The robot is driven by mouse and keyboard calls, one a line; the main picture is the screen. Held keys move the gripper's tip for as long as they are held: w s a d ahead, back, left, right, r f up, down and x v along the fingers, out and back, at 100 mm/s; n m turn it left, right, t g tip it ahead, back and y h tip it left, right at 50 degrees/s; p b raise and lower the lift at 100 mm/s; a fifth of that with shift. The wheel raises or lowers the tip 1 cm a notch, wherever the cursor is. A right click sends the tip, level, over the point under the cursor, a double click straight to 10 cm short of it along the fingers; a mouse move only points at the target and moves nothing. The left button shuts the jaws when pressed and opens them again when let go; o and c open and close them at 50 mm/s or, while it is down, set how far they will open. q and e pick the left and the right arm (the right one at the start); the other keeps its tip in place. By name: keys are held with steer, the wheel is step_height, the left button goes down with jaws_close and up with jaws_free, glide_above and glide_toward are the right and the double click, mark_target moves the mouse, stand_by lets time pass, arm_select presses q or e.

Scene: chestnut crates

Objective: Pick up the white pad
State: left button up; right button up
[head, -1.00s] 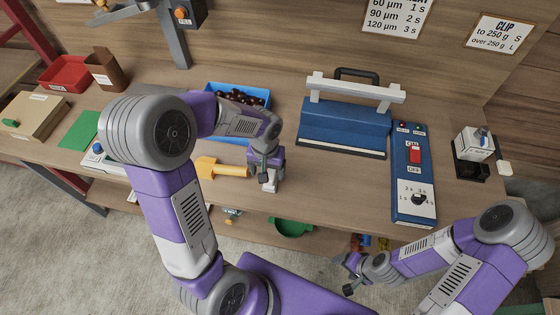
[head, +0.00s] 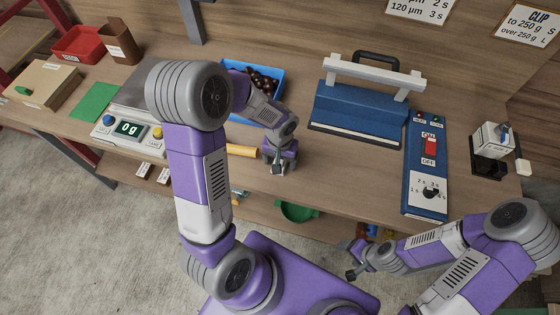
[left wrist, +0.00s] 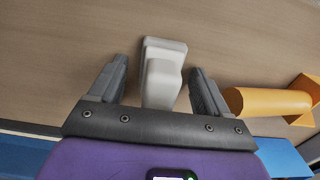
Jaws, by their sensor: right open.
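The white pad (left wrist: 163,72), a pale block with a narrower raised part, lies on the wooden bench in the left wrist view. My left gripper (left wrist: 158,68) is open, with one finger on each side of the raised part and a gap on both sides. In the head view my left gripper (head: 280,169) points down near the bench's front edge and covers most or all of the pad. My right gripper (head: 351,262) is open and empty, low in front of the bench.
An orange scoop (left wrist: 268,103) lies just right of the left gripper's fingers. Behind stand a blue crate (head: 270,118) of chestnuts and a blue sealer (head: 352,112). A scale (head: 128,131) reading 0 g is at left. Bare bench lies right of the left gripper.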

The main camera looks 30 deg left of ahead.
arm_select(q)
steer(key=c, duration=1.1)
step_height(320, 180, up, 10)
steer(key=shift+r+p, duration=0.1)
steer(key=shift+p, duration=1.1)
